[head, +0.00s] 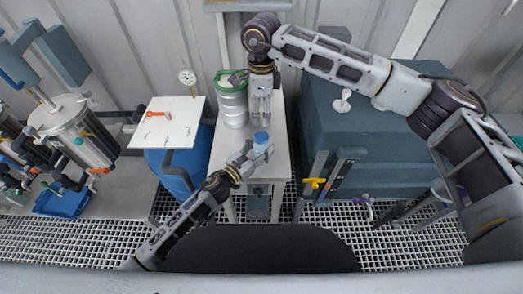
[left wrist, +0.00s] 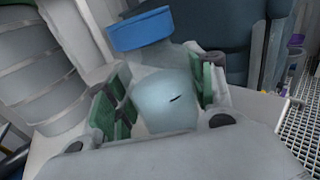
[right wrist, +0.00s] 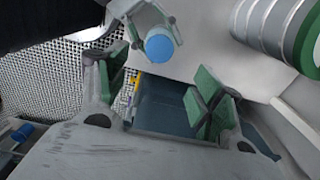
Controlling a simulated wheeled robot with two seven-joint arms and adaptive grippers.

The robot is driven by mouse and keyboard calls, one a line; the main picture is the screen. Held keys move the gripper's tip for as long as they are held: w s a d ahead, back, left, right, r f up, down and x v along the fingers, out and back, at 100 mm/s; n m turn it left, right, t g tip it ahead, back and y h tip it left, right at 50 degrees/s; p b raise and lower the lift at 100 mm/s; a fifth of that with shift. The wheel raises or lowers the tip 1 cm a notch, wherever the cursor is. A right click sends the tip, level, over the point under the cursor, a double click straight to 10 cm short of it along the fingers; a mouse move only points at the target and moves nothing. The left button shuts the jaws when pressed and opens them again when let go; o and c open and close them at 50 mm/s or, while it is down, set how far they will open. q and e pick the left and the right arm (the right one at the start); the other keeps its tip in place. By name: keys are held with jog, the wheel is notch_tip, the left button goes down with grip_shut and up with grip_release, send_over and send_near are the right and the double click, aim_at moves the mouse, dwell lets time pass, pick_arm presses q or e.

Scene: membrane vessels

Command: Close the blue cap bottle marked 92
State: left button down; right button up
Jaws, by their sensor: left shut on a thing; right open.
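My right gripper (head: 262,106) is open and empty, fingers pointing down, behind the bottle in the head view. In the right wrist view the blue cap (right wrist: 159,45) is beyond its open fingers, not between them.
A metal keg with green rims (head: 232,103) stands on the narrow white table (head: 277,120), left of my right gripper. A white board with an orange-handled valve (head: 158,115) is further left. A large blue-grey box (head: 360,130) is on the right. The table's front edge is close to the bottle.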

dwell(0.3)
pick_arm(q)
jog(key=shift+c, duration=2.4)
grip_release()
jog(key=v, duration=1.2)
jog(key=shift+a, duration=0.1)
